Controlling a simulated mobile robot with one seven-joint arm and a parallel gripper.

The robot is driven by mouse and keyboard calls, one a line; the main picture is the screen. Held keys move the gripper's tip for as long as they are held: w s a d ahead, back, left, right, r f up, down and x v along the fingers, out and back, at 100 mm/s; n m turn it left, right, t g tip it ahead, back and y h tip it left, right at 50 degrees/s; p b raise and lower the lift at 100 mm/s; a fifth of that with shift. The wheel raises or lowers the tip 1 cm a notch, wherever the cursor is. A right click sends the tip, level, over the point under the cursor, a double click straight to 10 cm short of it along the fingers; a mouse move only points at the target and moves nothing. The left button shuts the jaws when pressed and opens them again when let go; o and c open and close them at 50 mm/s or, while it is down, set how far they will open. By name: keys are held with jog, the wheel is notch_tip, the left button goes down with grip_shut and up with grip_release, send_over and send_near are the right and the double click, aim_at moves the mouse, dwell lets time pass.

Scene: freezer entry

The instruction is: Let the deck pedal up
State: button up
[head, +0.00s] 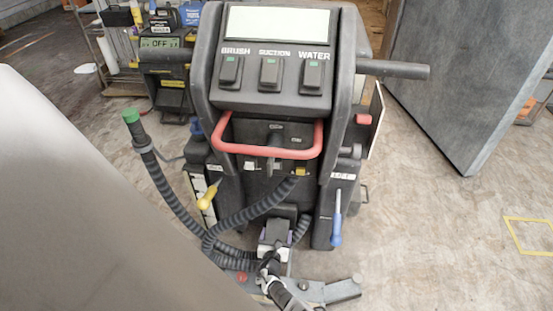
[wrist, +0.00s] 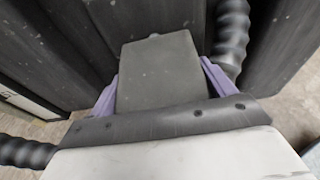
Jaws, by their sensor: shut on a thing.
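The floor scrubber (head: 270,90) stands upright in the middle of the head view, its rear panel facing me. My gripper (head: 275,236) is low at its back, near the floor. In the wrist view a dark grey pad, which I take to be the deck pedal (wrist: 158,72), sits between my two purple fingers, one at each side. My gripper is shut on it. The pad's far end meets the dark machine body; its near end is hidden by my gripper's dark edge. In the head view my gripper and arm partly cover this spot.
A red handle bar (head: 268,152) crosses above. A ribbed hose (head: 170,195) loops at left. A large grey panel (head: 465,75) stands at right; floor before it is clear.

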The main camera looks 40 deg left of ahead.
jog(key=shift+r+p, duration=0.4)
jog(key=shift+r, duration=0.2)
jog(key=o, duration=1.3)
jog(key=shift+s+d, duration=0.1)
jog(key=shift+s, duration=0.05)
